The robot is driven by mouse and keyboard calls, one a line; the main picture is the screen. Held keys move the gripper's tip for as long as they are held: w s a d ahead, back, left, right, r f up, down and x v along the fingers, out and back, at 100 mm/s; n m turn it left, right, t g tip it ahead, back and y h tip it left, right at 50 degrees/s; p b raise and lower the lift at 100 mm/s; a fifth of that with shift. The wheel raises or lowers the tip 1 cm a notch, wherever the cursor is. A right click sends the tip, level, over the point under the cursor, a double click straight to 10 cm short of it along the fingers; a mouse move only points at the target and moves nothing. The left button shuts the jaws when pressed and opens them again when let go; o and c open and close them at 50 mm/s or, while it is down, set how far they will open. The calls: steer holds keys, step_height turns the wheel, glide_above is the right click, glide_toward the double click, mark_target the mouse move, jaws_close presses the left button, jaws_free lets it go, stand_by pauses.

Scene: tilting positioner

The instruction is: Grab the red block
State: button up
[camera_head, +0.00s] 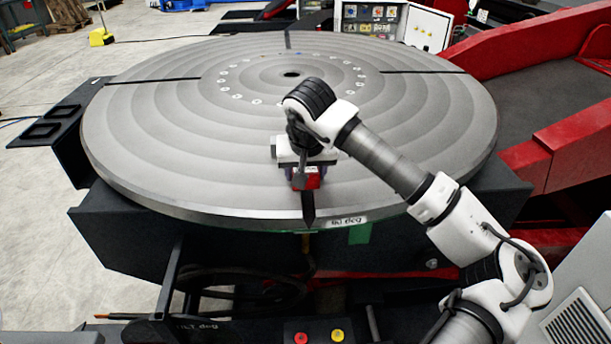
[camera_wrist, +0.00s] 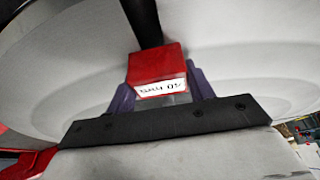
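The red block (camera_head: 312,181) is near the front edge of the round grey table (camera_head: 440,135), by a dark radial slot. In the wrist view the red block (camera_wrist: 157,65) shows a white label with dark writing on the side facing the camera. My gripper (camera_head: 306,178) is low over the table at the block. Its dark purple fingers (camera_wrist: 160,88) lie one on each side of the block, with little or no gap visible. Whether they press on it cannot be told. The block's underside and far side are hidden.
The rest of the round tabletop is bare, with a centre hole (camera_head: 291,74) and a ring of small marks. Red machine structure (camera_head: 530,50) stands at the right. A white control cabinet (camera_head: 425,28) is at the back. A dark bracket (camera_head: 55,128) juts out at the left.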

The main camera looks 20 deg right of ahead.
steer(key=c, duration=0.9)
steer(key=shift+r, duration=0.1)
